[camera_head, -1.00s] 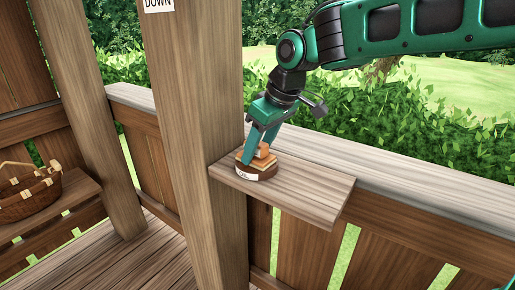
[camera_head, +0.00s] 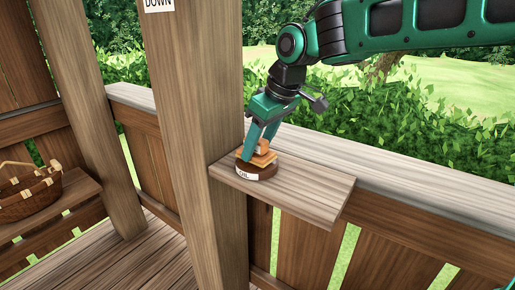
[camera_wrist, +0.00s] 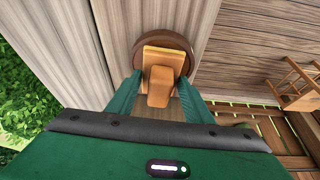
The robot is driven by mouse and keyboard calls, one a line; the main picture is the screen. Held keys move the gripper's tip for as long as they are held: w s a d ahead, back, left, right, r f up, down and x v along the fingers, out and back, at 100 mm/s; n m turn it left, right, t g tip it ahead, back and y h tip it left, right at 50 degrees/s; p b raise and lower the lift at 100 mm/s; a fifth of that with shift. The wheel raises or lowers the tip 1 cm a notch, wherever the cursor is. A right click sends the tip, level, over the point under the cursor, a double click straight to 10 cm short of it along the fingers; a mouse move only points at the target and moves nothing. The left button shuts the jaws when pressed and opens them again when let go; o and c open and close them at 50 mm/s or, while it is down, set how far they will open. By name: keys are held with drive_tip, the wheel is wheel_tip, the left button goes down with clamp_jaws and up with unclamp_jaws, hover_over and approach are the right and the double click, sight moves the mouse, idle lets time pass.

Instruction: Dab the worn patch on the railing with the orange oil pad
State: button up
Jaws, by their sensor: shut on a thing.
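The orange oil pad (camera_head: 265,158) has a flat square base and a small block handle. My gripper (camera_head: 260,147) points down and is shut on the handle. In the wrist view the handle (camera_wrist: 160,88) sits between the two green fingers. The pad is at a round brown dish (camera_head: 266,174) with a white label, partly covering it; a small gap may lie between them. The dish stands on a wooden shelf (camera_head: 312,197) beside the post. The railing (camera_head: 420,196) has a pale grey-brown top; I cannot make out a worn patch on it.
A thick wooden post (camera_head: 195,130) rises just left of the dish and my gripper. A wicker basket (camera_head: 28,198) sits on a bench (camera_head: 75,190) at the far left. Green bushes (camera_head: 400,135) stand beyond the railing. The right part of the shelf is clear.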

drive_tip(key=shift+r, duration=3)
drive_tip(key=shift+s, duration=0.1)
